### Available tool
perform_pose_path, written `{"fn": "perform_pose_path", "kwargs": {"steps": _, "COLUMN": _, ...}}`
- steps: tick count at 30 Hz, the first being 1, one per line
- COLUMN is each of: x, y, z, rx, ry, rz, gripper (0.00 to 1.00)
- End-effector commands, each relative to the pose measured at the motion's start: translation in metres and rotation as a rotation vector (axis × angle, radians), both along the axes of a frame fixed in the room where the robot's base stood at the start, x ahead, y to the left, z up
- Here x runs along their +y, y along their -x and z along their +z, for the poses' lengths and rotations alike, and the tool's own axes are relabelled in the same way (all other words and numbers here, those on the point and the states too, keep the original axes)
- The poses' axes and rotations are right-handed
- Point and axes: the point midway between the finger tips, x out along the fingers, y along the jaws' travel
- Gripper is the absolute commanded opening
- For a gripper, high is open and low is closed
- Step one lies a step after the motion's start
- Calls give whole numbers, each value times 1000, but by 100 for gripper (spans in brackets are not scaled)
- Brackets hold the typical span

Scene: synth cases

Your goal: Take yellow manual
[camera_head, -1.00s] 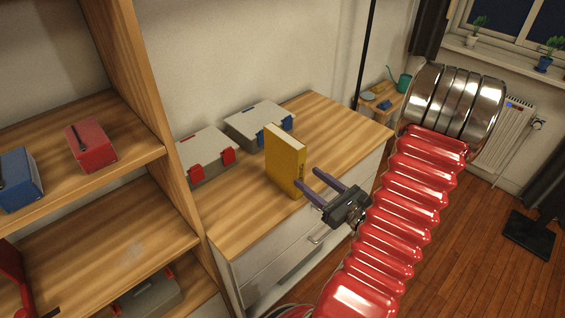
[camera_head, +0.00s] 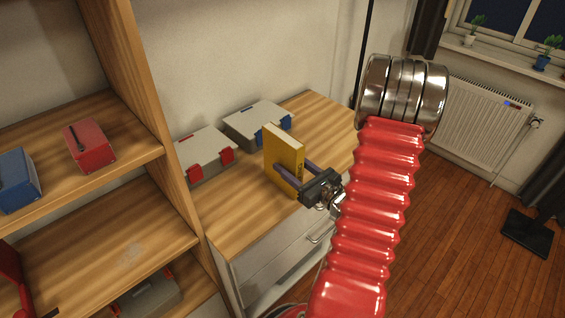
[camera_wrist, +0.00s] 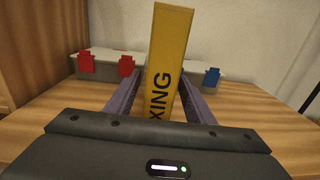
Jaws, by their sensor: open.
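The yellow manual (camera_head: 283,152) stands upright on the wooden top of the white drawer cabinet (camera_head: 240,222). In the wrist view, the manual (camera_wrist: 169,62) shows its spine with dark lettering, partly readable as "XING". My gripper (camera_head: 290,176) is open, with one purple finger on each side of the manual. In the wrist view, the fingers of my gripper (camera_wrist: 160,95) flank the spine, and the lower end of the manual is hidden behind the gripper body. I cannot tell whether either finger touches it.
A grey case with red latches (camera_head: 203,155) and one with blue latches (camera_head: 257,122) lie behind the manual. A wooden shelf (camera_head: 110,190) on the left holds a red box (camera_head: 90,145) and a blue box (camera_head: 18,180). The cabinet's front top is clear.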

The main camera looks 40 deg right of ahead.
Motion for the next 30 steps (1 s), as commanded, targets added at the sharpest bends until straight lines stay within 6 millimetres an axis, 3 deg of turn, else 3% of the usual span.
{"fn": "perform_pose_path", "kwargs": {"steps": 11, "x": 0, "y": -2, "z": 0, "rx": 0, "ry": 0, "rz": 0, "gripper": 48}}
{"fn": "perform_pose_path", "kwargs": {"steps": 24, "x": 2, "y": -47, "z": 1, "rx": -1, "ry": 1, "rz": 3, "gripper": 48}}
{"fn": "perform_pose_path", "kwargs": {"steps": 30, "x": 2, "y": -53, "z": 1, "rx": 0, "ry": 0, "rz": 1, "gripper": 48}}
